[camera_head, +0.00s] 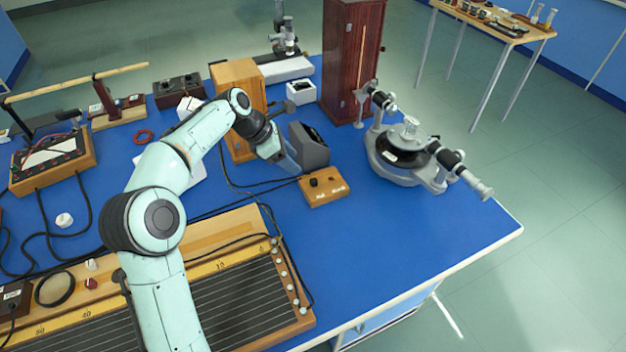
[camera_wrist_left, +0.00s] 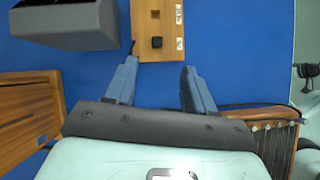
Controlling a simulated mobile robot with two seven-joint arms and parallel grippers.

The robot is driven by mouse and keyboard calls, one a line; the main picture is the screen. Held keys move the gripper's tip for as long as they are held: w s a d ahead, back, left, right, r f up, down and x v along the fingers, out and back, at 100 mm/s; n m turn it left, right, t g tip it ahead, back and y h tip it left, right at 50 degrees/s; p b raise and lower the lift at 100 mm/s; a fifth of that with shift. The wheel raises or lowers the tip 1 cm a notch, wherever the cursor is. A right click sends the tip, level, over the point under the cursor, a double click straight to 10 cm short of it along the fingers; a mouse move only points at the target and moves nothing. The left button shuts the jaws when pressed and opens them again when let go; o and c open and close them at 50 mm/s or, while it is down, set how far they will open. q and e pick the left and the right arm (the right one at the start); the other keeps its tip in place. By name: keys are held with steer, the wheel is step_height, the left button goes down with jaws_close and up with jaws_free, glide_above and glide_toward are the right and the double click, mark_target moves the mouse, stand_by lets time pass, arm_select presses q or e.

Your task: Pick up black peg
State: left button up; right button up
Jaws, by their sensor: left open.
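A small black peg (camera_head: 314,182) stands on a wooden block (camera_head: 330,193) with white labels, on the blue bench top. In the left wrist view the black peg (camera_wrist_left: 156,42) shows near the lower end of the wooden block (camera_wrist_left: 158,16). My left gripper (camera_head: 287,163) is open and empty, above the bench to the left of the block and beside a grey box. In the left wrist view the peg lies beyond the gap between the two blue fingers (camera_wrist_left: 158,66), apart from them. My right gripper is not in view.
A grey spectrometer (camera_head: 405,150) stands to the right. A black cable (camera_head: 265,184) reaches the block's left side. Blue bench is clear in front and right of the block.

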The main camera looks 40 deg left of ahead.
arm_select(q)
glide_toward(313, 180)
steer(key=d+x, duration=0.1)
steer(key=x, duration=0.2)
steer(key=shift+a+b+x, duration=0.2)
steer(key=shift+b+x, duration=0.15)
steer(key=shift+x, duration=1)
steer(key=shift+a+b+x, duration=0.2)
steer(key=shift+b+x, duration=0.15)
steer(key=shift+x, duration=1.05)
steer(key=shift+w, duration=0.1)
steer(key=shift+c, duration=0.3)
jaws_close()
